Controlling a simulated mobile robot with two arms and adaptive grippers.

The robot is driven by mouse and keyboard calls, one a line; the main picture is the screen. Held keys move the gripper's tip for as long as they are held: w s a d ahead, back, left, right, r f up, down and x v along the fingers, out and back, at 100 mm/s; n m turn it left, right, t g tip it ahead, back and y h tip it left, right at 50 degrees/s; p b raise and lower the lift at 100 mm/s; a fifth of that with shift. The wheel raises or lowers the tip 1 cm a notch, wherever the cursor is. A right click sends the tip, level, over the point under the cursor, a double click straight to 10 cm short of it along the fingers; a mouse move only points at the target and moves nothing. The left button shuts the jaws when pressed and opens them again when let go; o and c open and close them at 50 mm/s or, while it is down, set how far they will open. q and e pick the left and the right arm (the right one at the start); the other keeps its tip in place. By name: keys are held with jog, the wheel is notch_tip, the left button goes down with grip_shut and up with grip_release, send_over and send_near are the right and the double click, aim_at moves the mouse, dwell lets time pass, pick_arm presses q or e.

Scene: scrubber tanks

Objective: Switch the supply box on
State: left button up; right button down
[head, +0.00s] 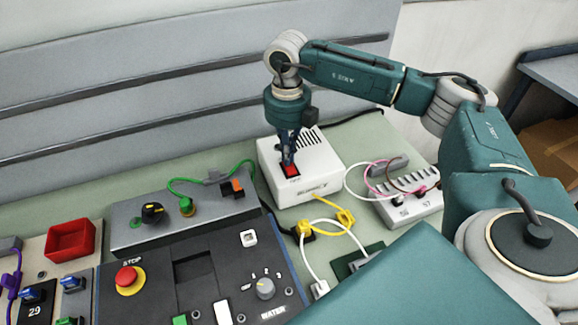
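The supply box (322,172) is a white case with dark vent slots on top, standing on the pale green bench. Its red rocker switch (291,171) is in a dark frame at the box's front left. My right gripper (288,162) points down over the box, its fingers close together with nothing seen between them. The fingertips are at the switch's far edge and cover part of it; I cannot tell whether they touch it. Which way the rocker is tipped is too small to tell. My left gripper is not in view.
A grey terminal block (411,207) with pink and white leads stands right of the box. Yellow plugs (345,217) and cables lie in front. A dark control panel (190,268) with a red stop button (127,277) and a red bin (71,240) are at left.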

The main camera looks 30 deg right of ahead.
jog(key=shift+s+f, duration=0.1)
jog(key=shift+f, duration=0.25)
jog(key=shift+r, duration=0.2)
jog(key=shift+r+p, duration=0.45)
jog(key=shift+r, duration=0.15)
jog(key=shift+r+p, duration=1.65)
jog(key=shift+r, duration=1.15)
jog(key=shift+f, duration=0.1)
